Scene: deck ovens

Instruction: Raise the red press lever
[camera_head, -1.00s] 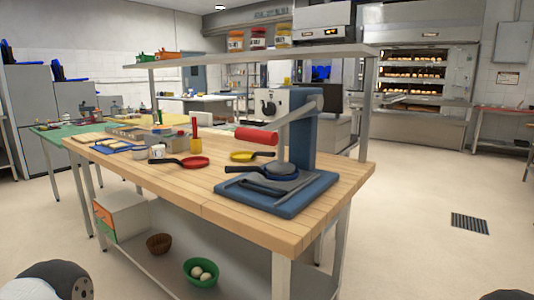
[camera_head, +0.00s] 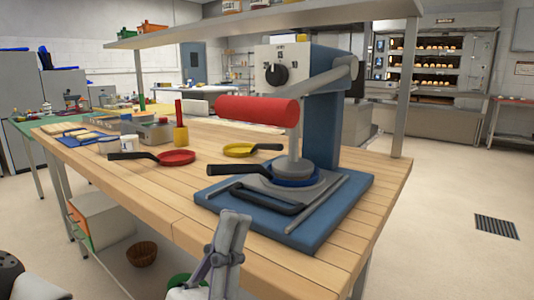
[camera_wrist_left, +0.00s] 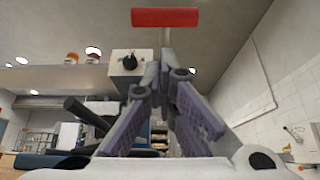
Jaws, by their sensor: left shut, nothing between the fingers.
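The red press lever (camera_head: 257,110) is a thick red cylinder on a grey arm that slopes up to a pivot on the blue press column (camera_head: 322,120). The handle sits lower than the pivot. The press stands on a blue base (camera_head: 310,236), with a blue black-handled pan under its ram. My left gripper (camera_head: 236,217) is shut and empty in front of the press, below the handle and apart from it. In the left wrist view the closed fingers (camera_wrist_left: 165,68) point up, with the red handle (camera_wrist_left: 165,17) beyond their tips. My right gripper is not in view.
The wooden table (camera_head: 150,200) carries a red pan (camera_head: 178,157), a yellow pan (camera_head: 238,149) and several containers left of the press. A shelf (camera_head: 270,22) hangs over the table's back. A white dial box (camera_head: 277,70) stands behind the lever. Open floor lies right.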

